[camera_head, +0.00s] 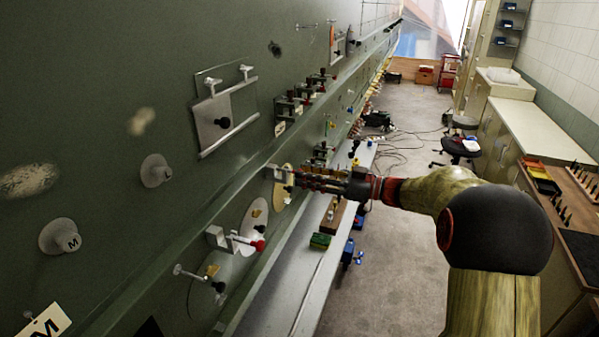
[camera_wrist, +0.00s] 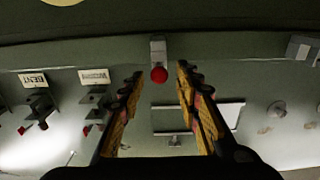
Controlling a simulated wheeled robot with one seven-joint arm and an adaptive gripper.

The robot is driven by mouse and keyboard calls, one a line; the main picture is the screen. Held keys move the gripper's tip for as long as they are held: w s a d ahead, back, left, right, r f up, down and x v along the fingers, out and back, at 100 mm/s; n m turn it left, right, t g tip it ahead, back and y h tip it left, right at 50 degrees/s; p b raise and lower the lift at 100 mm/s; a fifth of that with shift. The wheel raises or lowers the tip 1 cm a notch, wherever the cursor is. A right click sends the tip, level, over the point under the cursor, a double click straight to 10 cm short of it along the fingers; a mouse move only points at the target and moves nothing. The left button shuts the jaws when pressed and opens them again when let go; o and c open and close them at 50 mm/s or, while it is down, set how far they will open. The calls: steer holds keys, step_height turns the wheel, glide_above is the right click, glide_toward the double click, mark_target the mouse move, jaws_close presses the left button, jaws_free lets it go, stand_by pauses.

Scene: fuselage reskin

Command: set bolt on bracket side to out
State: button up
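My gripper (camera_head: 296,178) reaches in from the right towards the green wall panel. In the wrist view its two fingers (camera_wrist: 160,78) stand open with a gap between them. A red round knob (camera_wrist: 159,75) shows in that gap, on the end of a small grey bracket (camera_wrist: 157,50) on the wall. No contact with the knob is visible, and I cannot tell how deep the fingers are around it. In the head view the bracket (camera_head: 280,173) is at my fingertips and its knob is hidden. Which position the bolt is in cannot be read.
A second bracket (camera_head: 215,237) with a red knob (camera_head: 258,245) is nearer on the wall; its grey body shows in the wrist view (camera_wrist: 303,49). A panel with bars (camera_head: 226,118), clamps (camera_head: 290,105) and cones (camera_head: 156,170) stick out. A bench ledge (camera_head: 300,280) runs below.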

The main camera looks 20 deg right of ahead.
mark_target(289, 171)
steer(key=shift+x, duration=1.35)
steer(key=shift+c, duration=0.8)
jaws_close()
